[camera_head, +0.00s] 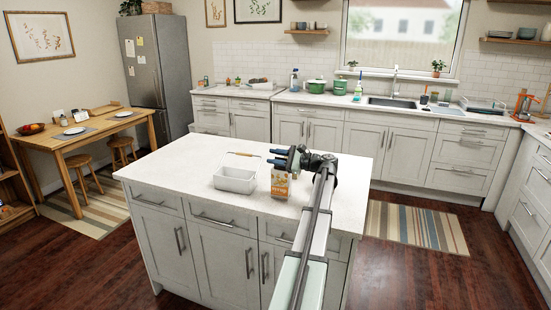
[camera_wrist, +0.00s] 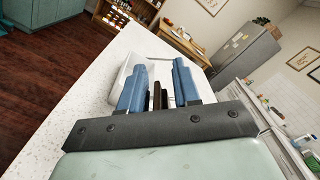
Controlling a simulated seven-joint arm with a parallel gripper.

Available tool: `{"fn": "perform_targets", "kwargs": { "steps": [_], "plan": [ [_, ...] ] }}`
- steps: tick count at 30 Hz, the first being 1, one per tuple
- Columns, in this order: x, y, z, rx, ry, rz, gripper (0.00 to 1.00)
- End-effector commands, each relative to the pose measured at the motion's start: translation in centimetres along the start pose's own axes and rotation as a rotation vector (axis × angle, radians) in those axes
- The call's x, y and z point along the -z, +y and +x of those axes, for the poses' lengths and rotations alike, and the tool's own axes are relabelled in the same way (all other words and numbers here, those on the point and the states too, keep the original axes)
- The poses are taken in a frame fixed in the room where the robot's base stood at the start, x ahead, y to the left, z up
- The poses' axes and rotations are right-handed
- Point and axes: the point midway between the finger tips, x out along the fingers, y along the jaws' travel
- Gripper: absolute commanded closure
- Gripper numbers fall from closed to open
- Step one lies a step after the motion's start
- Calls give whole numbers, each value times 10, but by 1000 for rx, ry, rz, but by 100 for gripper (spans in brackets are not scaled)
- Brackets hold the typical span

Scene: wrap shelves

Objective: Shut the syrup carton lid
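The syrup carton (camera_head: 280,186), orange and white, stands upright on the white island top. Its upper end is partly hidden by my gripper (camera_head: 277,157) in the head view, so I cannot tell how its lid stands. My gripper is just above the carton's top, its blue fingers pointing left and spread apart. In the wrist view, my gripper (camera_wrist: 158,88) also shows a gap between its fingers, with a narrow dark brown shape in it that I cannot identify. I cannot make out the carton there, nor whether a finger touches it.
A white bin (camera_head: 235,180) stands on the island just left of the carton; it also shows behind the fingers in the wrist view (camera_wrist: 118,85). A thin brown-handled tool (camera_head: 241,154) lies behind it. The island's left part is clear.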

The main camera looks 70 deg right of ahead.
Motion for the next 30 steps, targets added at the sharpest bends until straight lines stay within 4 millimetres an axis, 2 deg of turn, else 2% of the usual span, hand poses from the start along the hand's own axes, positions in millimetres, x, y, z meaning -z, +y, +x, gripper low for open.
{"fn": "perform_targets", "kwargs": {
  "steps": [5, 8, 24, 30],
  "plan": [
    [0, 0, -4, 1, 1, 0, 68],
    [0, 0, -12, 1, 1, 0, 68],
    [0, 0, -110, 2, 2, 0, 68],
    [0, 0, -131, 1, 1, 0, 68]
  ]
}}
